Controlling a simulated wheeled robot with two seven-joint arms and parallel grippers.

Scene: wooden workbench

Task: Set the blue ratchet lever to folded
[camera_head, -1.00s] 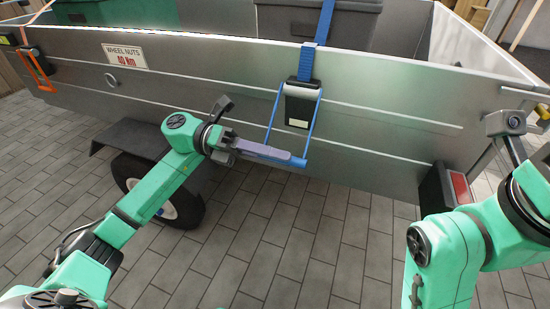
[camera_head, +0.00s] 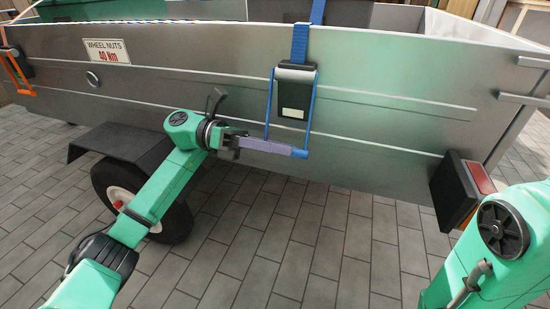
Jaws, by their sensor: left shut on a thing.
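The blue ratchet lever (camera_head: 311,110) is a U-shaped frame pivoted on a black-and-silver ratchet body (camera_head: 293,100) on the trailer's side panel. It points downward, its lower end sticking out below the body. How far it stands off the panel is hard to tell. My left gripper (camera_head: 272,147) reaches in from the left, its long purple-grey fingers lying along the lever's bottom crossbar. It is shut on the lever, and the fingers hide most of that bar. My right arm shows at the lower right, but its gripper is outside the view.
A blue strap (camera_head: 300,43) runs up from the ratchet over the panel's top edge. An orange ratchet lever (camera_head: 18,72) is at the far left. A wheel (camera_head: 140,195) under a dark mudguard and a tail light (camera_head: 462,190) flank the work area. Paved floor is open below.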

